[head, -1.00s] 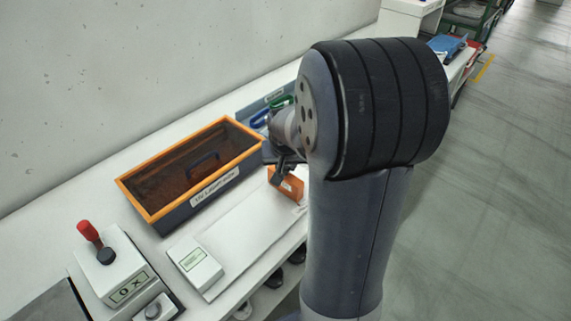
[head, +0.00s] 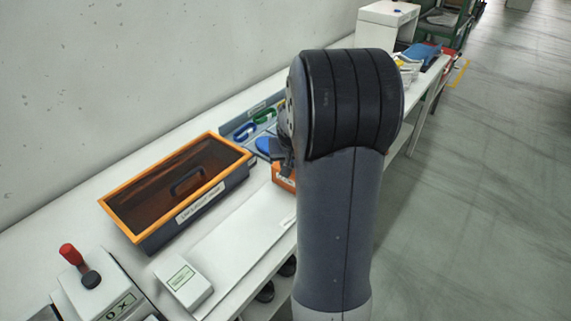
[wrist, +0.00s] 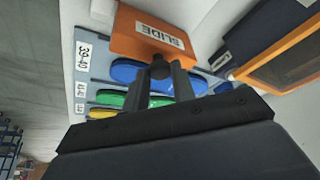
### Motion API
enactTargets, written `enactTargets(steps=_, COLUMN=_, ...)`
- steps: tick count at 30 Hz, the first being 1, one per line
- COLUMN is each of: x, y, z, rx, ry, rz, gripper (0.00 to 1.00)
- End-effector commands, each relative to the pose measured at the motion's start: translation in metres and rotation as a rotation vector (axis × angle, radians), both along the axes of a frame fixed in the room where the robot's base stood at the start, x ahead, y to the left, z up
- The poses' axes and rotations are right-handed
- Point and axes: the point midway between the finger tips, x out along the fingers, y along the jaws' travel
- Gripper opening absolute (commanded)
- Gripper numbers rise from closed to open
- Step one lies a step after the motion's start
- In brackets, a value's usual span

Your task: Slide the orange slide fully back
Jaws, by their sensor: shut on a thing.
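The orange slide (wrist: 128,43) is a block with a white "SLIDE" label, at the top of the wrist view. A dark knob (wrist: 160,70) stands out from it. My gripper (wrist: 161,78) is shut on this knob, with one finger at each side. In the head view the slide (head: 284,179) shows only in part, past the far end of the white board (head: 235,235). My arm hides the rest of it and most of my gripper (head: 279,158).
An orange-rimmed box (head: 120,205) with a dark lid stands left of the slide. Blue, green and yellow pieces (wrist: 140,99) lie in a size-labelled rack behind my fingers. A white device (head: 183,284) and a red-knobbed lever unit (head: 70,254) are nearer.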

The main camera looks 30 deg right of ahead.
Motion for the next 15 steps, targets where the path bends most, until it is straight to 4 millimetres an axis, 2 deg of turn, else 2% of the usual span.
enactTargets(steps=2, x=0.0014, y=-0.0028, z=0.0019, rx=-0.008, ry=-0.007, rz=-0.001, gripper=0.0)
enactTargets(steps=3, x=0.0015, y=-0.0029, z=0.0019, rx=-0.008, ry=-0.007, rz=0.0, gripper=0.26)
enactTargets(steps=11, x=0.0009, y=-0.0019, z=0.0013, rx=-0.006, ry=-0.005, rz=0.0, gripper=0.47)
enactTargets(steps=15, x=0.0007, y=-0.0015, z=0.0011, rx=-0.005, ry=-0.004, rz=0.0, gripper=0.47)
